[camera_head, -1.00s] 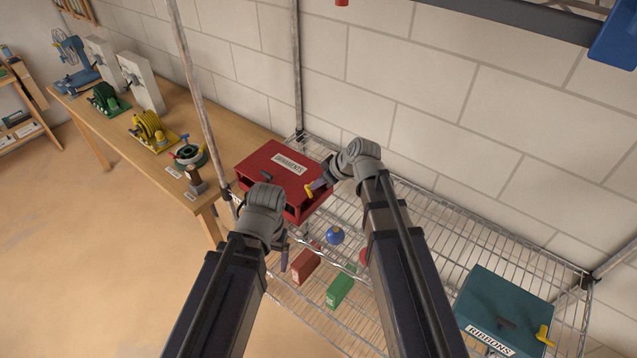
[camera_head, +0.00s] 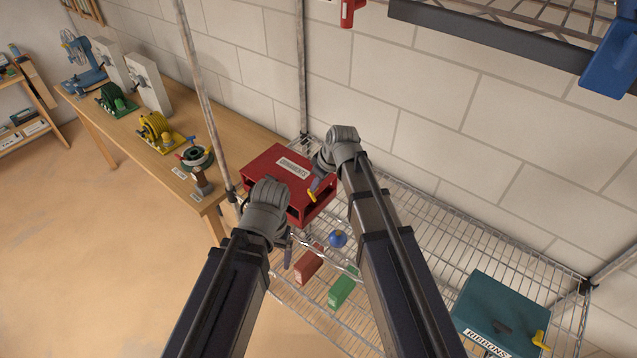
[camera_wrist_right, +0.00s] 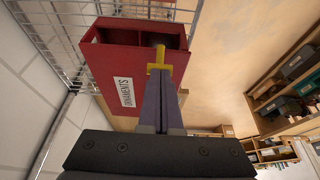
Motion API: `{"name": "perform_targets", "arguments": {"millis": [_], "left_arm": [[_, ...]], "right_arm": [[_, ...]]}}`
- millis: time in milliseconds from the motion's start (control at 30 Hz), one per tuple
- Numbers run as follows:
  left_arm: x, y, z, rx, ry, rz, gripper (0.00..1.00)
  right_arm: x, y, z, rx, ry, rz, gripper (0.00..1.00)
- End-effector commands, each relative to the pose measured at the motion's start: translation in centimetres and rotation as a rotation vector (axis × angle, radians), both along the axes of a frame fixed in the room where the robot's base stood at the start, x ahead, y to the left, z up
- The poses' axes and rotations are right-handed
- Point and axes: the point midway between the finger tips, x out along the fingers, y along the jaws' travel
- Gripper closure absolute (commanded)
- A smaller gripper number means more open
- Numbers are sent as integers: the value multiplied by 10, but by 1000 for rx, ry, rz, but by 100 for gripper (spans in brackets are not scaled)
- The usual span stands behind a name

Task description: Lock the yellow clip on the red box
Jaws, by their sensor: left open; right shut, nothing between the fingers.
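The red box (camera_head: 274,169) with an "ORNAMENTS" label sits on the wire shelf. Its yellow clip (camera_head: 311,196) is at the front right of the box; it also shows in the right wrist view (camera_wrist_right: 159,64), just beyond my fingertips. My right gripper (camera_head: 316,185) is shut and empty, its tips at or very close to the clip; I cannot tell whether they touch. My left gripper (camera_head: 288,252) is open, in front of the box and below its top. The left wrist hides the box's front left part. The box also fills the upper part of the right wrist view (camera_wrist_right: 104,80).
A teal "RIBBONS" box (camera_head: 505,305) with a yellow clip stands at the shelf's right. A blue ball (camera_head: 338,239), a dark red box (camera_head: 308,264) and a green box (camera_head: 342,290) are lower down. A workbench (camera_head: 140,155) is at left; a post (camera_head: 200,90) rises beside it.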

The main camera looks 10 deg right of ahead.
Motion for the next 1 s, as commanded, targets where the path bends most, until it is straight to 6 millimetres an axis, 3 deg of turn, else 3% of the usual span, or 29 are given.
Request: {"name": "perform_targets", "arguments": {"millis": [333, 1000], "left_arm": [[0, 0, 12, -1, 0, 3, 16], [0, 0, -7, 0, 0, -1, 16]], "right_arm": [[23, 19, -2, -198, 195, 1, 100], [42, 41, -20, -202, 199, -1, 100]]}}
